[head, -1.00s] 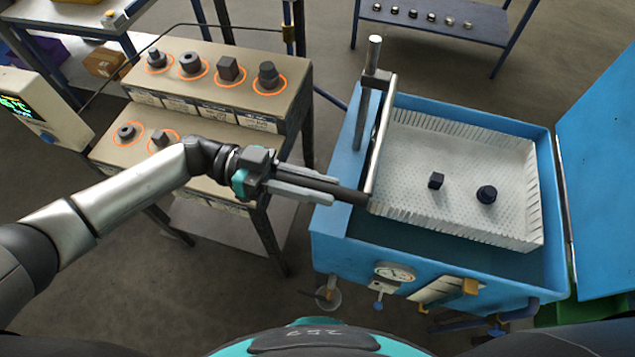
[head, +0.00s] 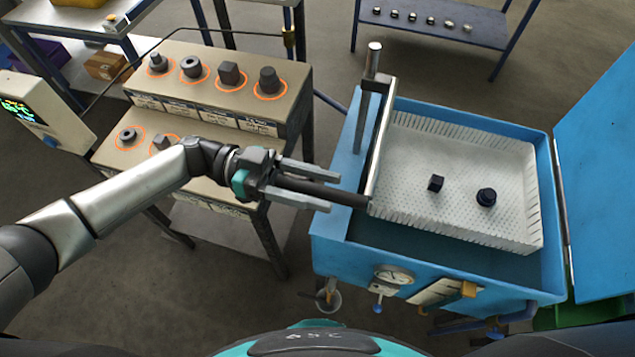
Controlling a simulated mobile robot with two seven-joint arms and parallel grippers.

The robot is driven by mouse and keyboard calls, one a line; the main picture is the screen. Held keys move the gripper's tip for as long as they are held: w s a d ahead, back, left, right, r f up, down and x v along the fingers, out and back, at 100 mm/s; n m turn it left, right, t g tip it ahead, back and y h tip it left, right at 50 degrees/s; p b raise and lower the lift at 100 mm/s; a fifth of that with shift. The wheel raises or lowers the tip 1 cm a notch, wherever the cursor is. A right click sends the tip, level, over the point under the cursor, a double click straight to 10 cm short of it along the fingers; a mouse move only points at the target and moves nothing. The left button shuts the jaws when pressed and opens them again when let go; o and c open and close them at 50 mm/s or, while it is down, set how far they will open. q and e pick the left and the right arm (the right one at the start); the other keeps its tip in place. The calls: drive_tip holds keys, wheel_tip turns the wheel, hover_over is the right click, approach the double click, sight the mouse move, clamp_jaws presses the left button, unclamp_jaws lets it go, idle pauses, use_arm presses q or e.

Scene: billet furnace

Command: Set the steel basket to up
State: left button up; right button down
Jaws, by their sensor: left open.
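The pale steel basket (head: 450,150) with a perforated floor and slotted walls sits within the opening of the blue tank (head: 335,225). A dark cube (head: 436,183) and a dark round part (head: 486,197) rest in it. A metal lever arm (head: 381,140) runs along the basket's left side from an upright post (head: 373,65). A black handle (head: 352,197) sticks out leftward from the arm's lower end. My left gripper (head: 336,187) is open, with its fingers spread on either side of the handle. My right gripper is not in view.
The tank's blue lid (head: 605,175) stands open at the right. A dial gauge (head: 394,275) is on the tank front. A stepped rack (head: 220,125) with several dark parts stands at the left. Bare floor lies between rack and tank.

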use_arm(q)
drive_tip(key=shift+a+f, duration=0.15)
drive_tip(key=shift+w+a, duration=0.1)
drive_tip(key=shift+a, duration=0.15)
drive_tip(key=b+v, duration=0.4)
drive_tip(key=v, duration=1)
drive_tip(key=shift+a, duration=0.25)
drive_tip(key=shift+w, duration=0.1)
